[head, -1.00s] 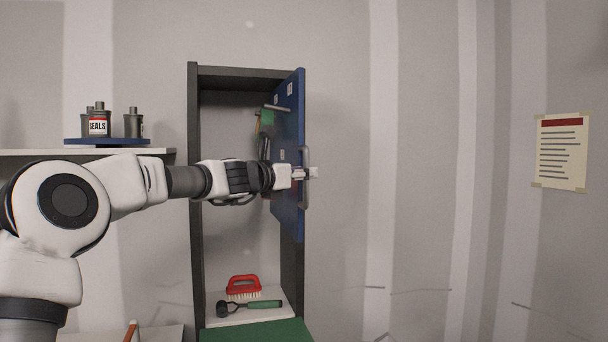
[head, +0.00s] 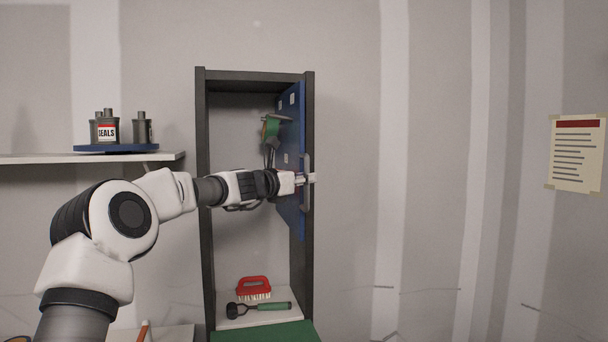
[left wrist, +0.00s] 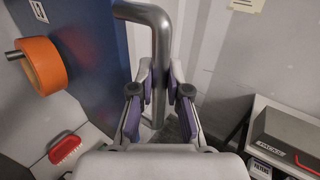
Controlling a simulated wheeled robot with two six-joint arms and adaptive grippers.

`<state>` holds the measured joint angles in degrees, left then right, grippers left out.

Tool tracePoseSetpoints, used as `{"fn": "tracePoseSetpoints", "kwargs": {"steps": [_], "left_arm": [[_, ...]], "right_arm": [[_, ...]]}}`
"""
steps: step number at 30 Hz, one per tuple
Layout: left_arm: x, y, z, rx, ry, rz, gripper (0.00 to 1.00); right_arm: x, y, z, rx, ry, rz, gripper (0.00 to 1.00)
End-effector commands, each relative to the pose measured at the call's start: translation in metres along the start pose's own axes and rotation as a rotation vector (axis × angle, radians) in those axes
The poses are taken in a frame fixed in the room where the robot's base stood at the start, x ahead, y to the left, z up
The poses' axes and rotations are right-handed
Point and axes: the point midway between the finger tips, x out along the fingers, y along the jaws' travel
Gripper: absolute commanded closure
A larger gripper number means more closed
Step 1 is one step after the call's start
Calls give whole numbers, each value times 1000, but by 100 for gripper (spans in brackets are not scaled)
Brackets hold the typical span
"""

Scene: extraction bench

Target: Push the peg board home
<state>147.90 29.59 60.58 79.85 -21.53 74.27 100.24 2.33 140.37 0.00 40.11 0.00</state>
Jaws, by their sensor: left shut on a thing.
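The peg board (head: 291,130) is a blue upright panel at the right side of the tall dark cabinet (head: 204,200). A grey bar handle (head: 307,165) is on its front edge. My left gripper (head: 308,179) is shut on this handle. In the left wrist view the fingers (left wrist: 160,100) stand on both sides of the handle (left wrist: 161,50), with the blue board (left wrist: 95,50) to their left. Tools and a green roll (head: 271,128) hang on the board's left face. An orange roll (left wrist: 38,66) hangs there in the left wrist view. My right gripper is not in view.
A red brush (head: 254,286) and a green-handled mallet (head: 268,306) lie on the cabinet's low shelf, above a green front (head: 265,333). A shelf (head: 90,158) with seal cans (head: 107,128) is at left.

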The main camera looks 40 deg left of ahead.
Motion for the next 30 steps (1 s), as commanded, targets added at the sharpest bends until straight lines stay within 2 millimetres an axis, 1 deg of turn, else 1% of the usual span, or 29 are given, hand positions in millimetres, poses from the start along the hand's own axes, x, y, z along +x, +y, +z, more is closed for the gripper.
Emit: {"fn": "tracePoseSetpoints", "kwargs": {"steps": [2,3,4,5,18,21,23,26,30], "left_arm": [[1,-1,0,2,0,-1,100],[1,-1,0,2,0,0,74],[0,-1,0,2,0,0,64],[0,-1,1,1,0,0,59],[0,-1,1,1,-1,-1,59],[-3,0,2,0,-2,0,59],[-8,0,2,-2,-2,0,59],[-26,-1,3,-5,-4,-2,59],[-55,-2,3,-4,-5,-4,59]], "right_arm": [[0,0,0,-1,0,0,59],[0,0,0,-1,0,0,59],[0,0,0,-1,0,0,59],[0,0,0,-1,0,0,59],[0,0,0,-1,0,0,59],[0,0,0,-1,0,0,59],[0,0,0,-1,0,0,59],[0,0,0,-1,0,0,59],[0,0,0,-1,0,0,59]]}}
